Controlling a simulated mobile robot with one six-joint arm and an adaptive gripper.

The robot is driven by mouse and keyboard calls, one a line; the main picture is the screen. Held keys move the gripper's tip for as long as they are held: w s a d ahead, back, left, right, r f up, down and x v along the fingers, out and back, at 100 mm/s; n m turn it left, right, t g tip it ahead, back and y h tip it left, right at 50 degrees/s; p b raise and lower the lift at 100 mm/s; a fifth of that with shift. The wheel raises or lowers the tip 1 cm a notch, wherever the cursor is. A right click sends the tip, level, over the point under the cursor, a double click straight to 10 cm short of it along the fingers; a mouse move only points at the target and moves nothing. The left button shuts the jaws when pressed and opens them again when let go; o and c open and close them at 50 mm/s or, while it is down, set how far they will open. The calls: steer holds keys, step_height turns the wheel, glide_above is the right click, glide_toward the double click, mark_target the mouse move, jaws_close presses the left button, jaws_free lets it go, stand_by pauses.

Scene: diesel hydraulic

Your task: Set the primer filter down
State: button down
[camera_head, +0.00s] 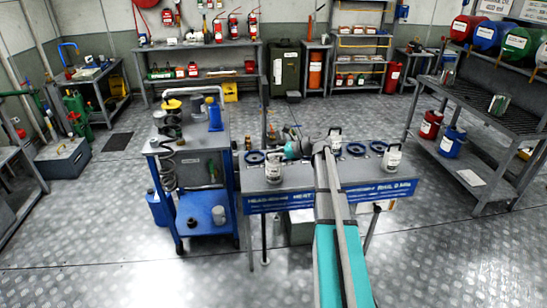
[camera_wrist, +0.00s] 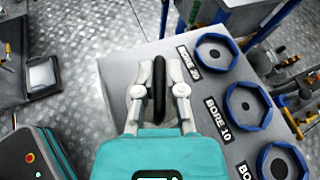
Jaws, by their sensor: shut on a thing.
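The primer filter appears to be the pale canister with a dark handle (camera_head: 272,173) at the left part of the workbench (camera_head: 310,178). My gripper (camera_wrist: 158,78) is shut on its black handle (camera_wrist: 158,88) in the wrist view. The handle stands between both fingers, and most of the body below is hidden. In the head view my teal wrist comes in from the right of the canister. The canister is near the front edge. I cannot tell whether its base touches the bench top. Blue rings marked BORE 20 (camera_wrist: 215,52) and BORE 10 (camera_wrist: 247,106) lie beside it.
Two similar canisters stand on the bench, one behind my arm (camera_head: 335,140) and one at right (camera_head: 391,160). A third blue ring (camera_wrist: 282,162) and small tools (camera_wrist: 296,95) lie farther right in the wrist view. A blue cart (camera_head: 195,165) stands close at left.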

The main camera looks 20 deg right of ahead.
stand_by(0.3)
steer(key=c, duration=0.7)
jaws_free()
steer(key=shift+s+d+r, duration=0.1)
steer(key=shift+s+r, duration=0.05)
steer(key=shift+r, duration=0.05)
steer(key=p+v, duration=0.4)
steer(key=v, duration=0.7)
steer(key=shift+s+d+p, duration=0.2)
steer(key=shift+d+p, duration=0.05)
steer(key=shift+p, duration=0.05)
